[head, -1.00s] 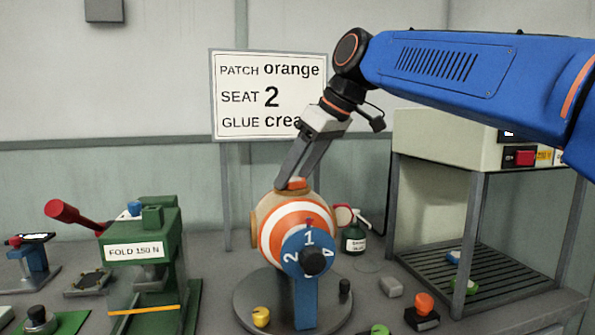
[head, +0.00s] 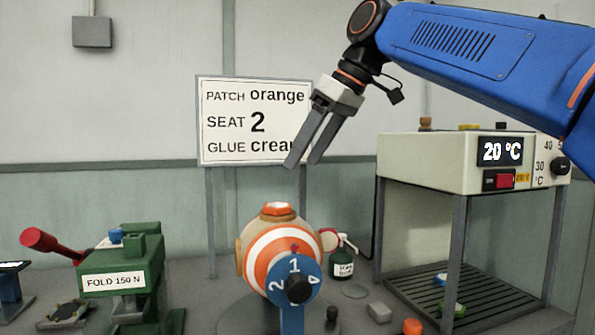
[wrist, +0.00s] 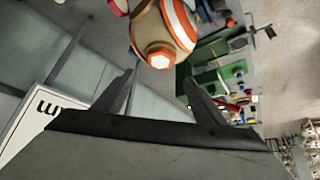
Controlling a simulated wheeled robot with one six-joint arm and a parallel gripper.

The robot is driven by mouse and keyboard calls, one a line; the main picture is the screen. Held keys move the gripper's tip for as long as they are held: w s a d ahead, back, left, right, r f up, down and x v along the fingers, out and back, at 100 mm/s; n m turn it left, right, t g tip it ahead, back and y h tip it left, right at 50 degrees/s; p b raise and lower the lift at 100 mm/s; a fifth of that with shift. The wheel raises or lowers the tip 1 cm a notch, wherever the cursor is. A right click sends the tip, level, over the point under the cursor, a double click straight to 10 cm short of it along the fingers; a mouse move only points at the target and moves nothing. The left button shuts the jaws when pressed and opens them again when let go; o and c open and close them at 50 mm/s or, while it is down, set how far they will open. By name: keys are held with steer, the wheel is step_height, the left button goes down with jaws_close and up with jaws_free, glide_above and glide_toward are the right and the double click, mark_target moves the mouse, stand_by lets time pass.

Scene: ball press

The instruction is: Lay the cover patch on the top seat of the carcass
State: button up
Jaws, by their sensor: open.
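The carcass (head: 257,245) is a tan ball with orange and white rings on its front, held on a stand behind a blue numbered dial (head: 293,278).
A sign (head: 252,120) reads patch orange, seat 2, glue cream, partly behind my gripper. A green press (head: 120,265) marked FOLD 150 N stands left. An oven-like unit (head: 445,160) reading 20 °C stands right. A green bottle (head: 342,263) is behind the carcass.

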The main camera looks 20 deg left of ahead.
steer(key=shift+d+r, duration=0.3)
steer(key=shift+r, duration=0.2)
steer(key=s+d+f+m+t+h, duration=0.15)
steer(key=d+f+m, duration=0.25)
steer(key=d+f, duration=0.75)
steer(key=s+d+f+m+t+h, duration=0.1)
steer(key=s+d+f+m+h, duration=0.15)
steer(key=d+f+m, duration=0.85)
steer(key=s+d+f+h, duration=0.1)
steer(key=s+d+f, duration=0.7)
steer(key=d+f, duration=0.2)
steer(key=s+d+f+h, duration=0.1)
steer(key=s+d+f, duration=0.7)
steer(key=f, duration=0.6)
steer(key=shift+d+t, duration=0.35)
steer(key=shift+d, duration=0.75)
